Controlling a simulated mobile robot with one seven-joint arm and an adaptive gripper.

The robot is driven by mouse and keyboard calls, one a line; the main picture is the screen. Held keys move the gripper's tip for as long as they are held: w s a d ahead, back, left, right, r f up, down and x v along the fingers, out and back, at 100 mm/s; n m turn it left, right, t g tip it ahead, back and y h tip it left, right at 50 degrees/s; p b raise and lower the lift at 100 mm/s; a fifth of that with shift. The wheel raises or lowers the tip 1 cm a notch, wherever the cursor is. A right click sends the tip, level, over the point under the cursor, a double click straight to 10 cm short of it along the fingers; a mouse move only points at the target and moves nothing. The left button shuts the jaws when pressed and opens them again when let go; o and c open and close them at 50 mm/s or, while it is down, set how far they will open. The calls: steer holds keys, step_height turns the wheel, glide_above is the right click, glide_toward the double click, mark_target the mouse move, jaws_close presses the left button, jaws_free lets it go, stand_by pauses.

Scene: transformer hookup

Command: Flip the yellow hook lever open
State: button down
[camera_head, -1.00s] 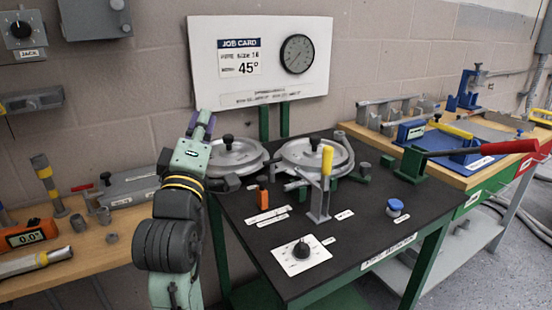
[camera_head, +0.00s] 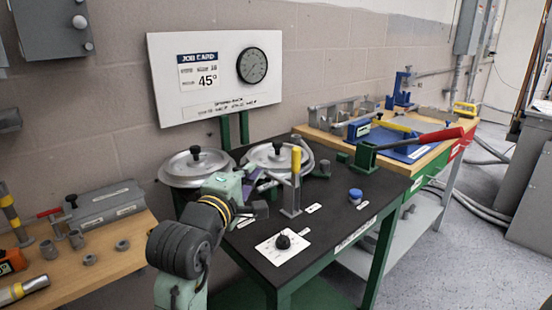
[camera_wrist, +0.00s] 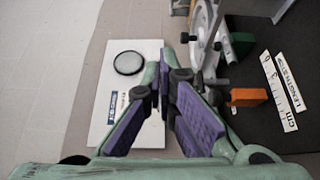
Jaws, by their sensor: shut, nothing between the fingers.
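The yellow hook lever (camera_head: 296,161) stands upright on a grey post (camera_head: 291,200) on the black table, in front of the right grey disc. My gripper (camera_head: 258,179) is over the table's left part, left of the lever and apart from it in the picture. Its purple-padded fingers also show in the wrist view (camera_wrist: 167,72), with tips together and nothing held. I cannot clearly make out the lever in the wrist view.
Two grey discs (camera_head: 180,167) stand at the table's back, below the job card board (camera_head: 160,80). An orange block (camera_wrist: 247,97) lies near a length-stop label.

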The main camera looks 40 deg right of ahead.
mark_target(296, 160)
steer(key=w+d+p, duration=0.2)
steer(key=d+p, duration=0.1)
steer(key=d, duration=0.6)
